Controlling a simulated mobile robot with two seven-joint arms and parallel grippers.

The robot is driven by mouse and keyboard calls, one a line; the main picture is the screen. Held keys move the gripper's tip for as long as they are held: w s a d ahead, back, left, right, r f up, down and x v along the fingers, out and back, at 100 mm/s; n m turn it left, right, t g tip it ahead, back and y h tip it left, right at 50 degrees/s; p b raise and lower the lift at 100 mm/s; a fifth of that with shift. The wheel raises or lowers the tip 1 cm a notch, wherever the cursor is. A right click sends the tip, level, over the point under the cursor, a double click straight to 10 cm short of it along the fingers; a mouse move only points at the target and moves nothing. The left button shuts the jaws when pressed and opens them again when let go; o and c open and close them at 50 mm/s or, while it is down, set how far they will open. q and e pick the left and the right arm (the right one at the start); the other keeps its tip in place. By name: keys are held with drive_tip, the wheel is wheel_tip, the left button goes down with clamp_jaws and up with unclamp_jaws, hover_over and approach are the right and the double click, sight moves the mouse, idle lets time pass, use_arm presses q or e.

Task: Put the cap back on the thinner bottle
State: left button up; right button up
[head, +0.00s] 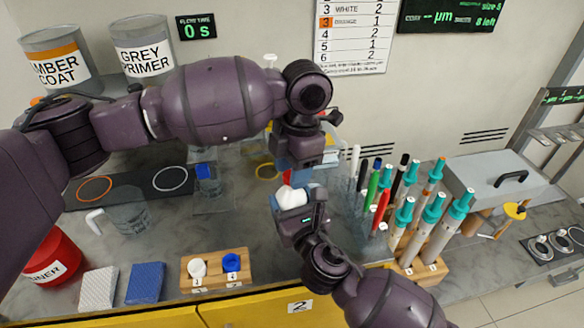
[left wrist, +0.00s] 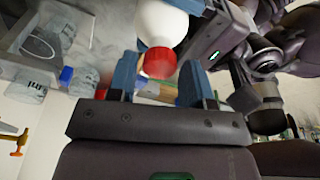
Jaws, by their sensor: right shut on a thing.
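The thinner bottle (head: 290,198) is a white bottle, held tilted by my right gripper (head: 294,206) above the middle of the bench. In the left wrist view the bottle (left wrist: 162,22) shows with a red cap (left wrist: 160,62) at its mouth end. The cap looks seated on the bottle, though the join is partly hidden. My left gripper (head: 291,177) is just above the bottle, pointing down. Its blue fingers stand on either side of the cap in the left wrist view (left wrist: 157,82), with a narrow gap on the left; contact on the right is unclear.
A red THINNER can (head: 55,258) stands at the left. A wooden block (head: 215,282) with white and blue capped items is at the front edge. Markers (head: 378,190) and teal-topped tubes (head: 430,225) crowd the right. A glass beaker (head: 130,215) stands at left.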

use_arm(q)
drive_tip(key=shift+o, duration=0.9)
drive_tip(key=shift+r, duration=2.25)
drive_tip(key=shift+c, duration=0.4)
